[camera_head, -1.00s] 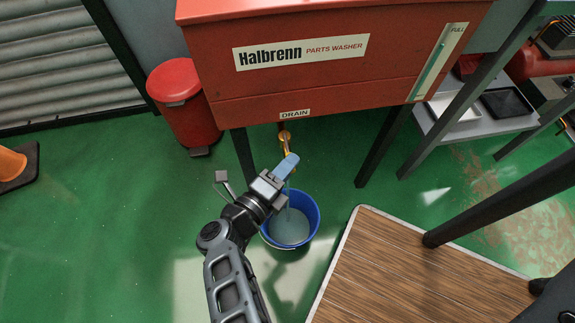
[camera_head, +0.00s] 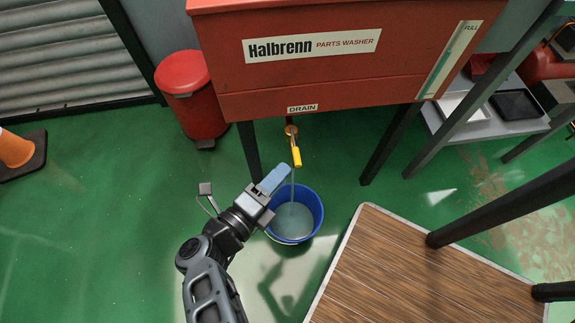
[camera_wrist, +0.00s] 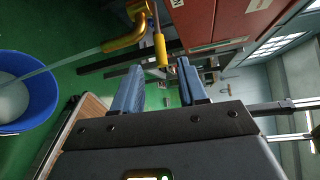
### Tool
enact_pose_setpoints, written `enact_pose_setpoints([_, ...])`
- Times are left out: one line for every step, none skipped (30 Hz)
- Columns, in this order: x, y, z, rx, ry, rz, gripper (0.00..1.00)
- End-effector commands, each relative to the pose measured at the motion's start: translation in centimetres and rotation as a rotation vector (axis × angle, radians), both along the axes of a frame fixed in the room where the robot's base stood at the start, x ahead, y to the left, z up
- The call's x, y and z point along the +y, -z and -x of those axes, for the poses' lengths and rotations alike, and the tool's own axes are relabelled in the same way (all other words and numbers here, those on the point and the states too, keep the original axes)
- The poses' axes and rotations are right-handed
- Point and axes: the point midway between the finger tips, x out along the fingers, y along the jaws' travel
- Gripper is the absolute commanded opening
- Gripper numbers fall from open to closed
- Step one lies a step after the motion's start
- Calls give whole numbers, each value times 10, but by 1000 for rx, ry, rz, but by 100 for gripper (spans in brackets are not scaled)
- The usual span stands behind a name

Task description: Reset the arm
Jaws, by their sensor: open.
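My gripper (camera_head: 273,180) is open and empty, below and to the left of the drain valve, beside the falling stream. In the wrist view its two blue fingers (camera_wrist: 158,85) stand apart with nothing between them. A thin stream runs from the valve into the blue bucket (camera_head: 318,208), which holds greyish liquid.
The washer's dark legs (camera_head: 390,145) stand on both sides of the valve. A wooden-topped platform (camera_head: 400,270) is to the right of the bucket. A red bin (camera_head: 195,100) stands at left, and an orange cone (camera_head: 15,150) at far left. Green floor between is clear.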

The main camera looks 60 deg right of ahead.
Motion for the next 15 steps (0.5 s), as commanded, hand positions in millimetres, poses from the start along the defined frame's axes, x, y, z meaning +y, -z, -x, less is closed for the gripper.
enact_pose_setpoints([7, 0, -1, 1, 0, -2, 42])
enact_pose_setpoints([11, 0, -1, 0, -1, -2, 42])
enact_pose_setpoints([14, -1, -2, 0, -1, -2, 42])
enact_pose_setpoints([17, -1, -2, 0, 0, -2, 42])
enact_pose_setpoints([19, -2, -2, 0, 0, -1, 42])
enact_pose_setpoints([21, -2, -3, 0, 0, -1, 42])
enact_pose_setpoints([22, -3, -3, 0, 0, -1, 42])
enact_pose_setpoints([22, -3, -3, 0, 0, -1, 42])
enact_pose_setpoints([23, -3, -3, 0, 0, 0, 42])
enact_pose_setpoints([23, -3, -3, 0, 0, 0, 42])
enact_pose_setpoints([23, -3, -3, 0, 0, 0, 42])
enact_pose_setpoints([23, -3, -3, 0, 0, 0, 42])
enact_pose_setpoints([23, -3, -3, 0, 0, 0, 42])
enact_pose_setpoints([22, -3, -3, 0, 0, 0, 42])
enact_pose_setpoints([22, -3, -3, 0, 0, 0, 42])
